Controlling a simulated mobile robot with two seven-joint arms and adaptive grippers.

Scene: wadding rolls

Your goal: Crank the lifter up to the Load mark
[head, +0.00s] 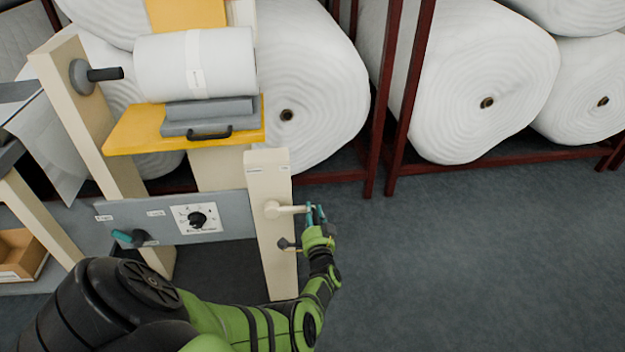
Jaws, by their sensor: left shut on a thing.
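The lifter has a yellow platform (125,138) in front of a beige column (222,167). A beige crank (285,209) sticks out to the right from the front beige post (268,230). My left gripper (316,214) is at the crank's outer end, its teal fingertips shut on the crank handle; the fingers partly hide the grip. Small labels sit on the post top and on the grey panel (235,216), too small to read, so I cannot tell which is the Load mark. My right gripper is not in view.
The panel carries a dial (197,218) and a teal-tipped lever (126,237). Large rolls (480,75) fill the red racks (408,80) behind. The floor at right is clear.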

